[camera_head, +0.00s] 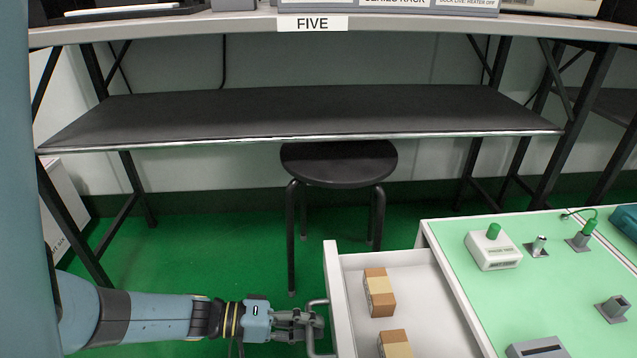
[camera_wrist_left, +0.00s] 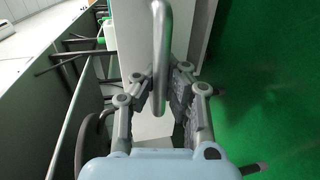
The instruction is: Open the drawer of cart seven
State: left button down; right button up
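The cart (camera_head: 425,240) stands at the lower right, with a white body and a pale green top; no number shows on it. Its white drawer (camera_head: 338,290) is pulled out to the left, and its inside shows. A grey bar handle (camera_head: 319,348) is on the drawer's front. My left gripper (camera_head: 312,324) is at this handle. In the left wrist view the handle (camera_wrist_left: 160,45) runs between the fingers of my left gripper (camera_wrist_left: 163,85), which are close in on both sides of it. My right gripper is not in view.
Two brown boxes, one (camera_head: 379,292) behind the other (camera_head: 394,344), lie in the drawer. Devices, including a white one with a green knob (camera_head: 494,250), stand on the cart. A black stool (camera_head: 338,163) stands behind, by bench FIVE (camera_head: 312,24). Green floor left of the drawer is clear.

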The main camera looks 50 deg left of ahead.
pick_arm(q)
jog(key=c, duration=2)
grip_release()
jog(key=shift+r, duration=0.1)
jog(key=o, duration=0.7)
jog(key=shift+c, duration=0.2)
jog(key=v, duration=1.2)
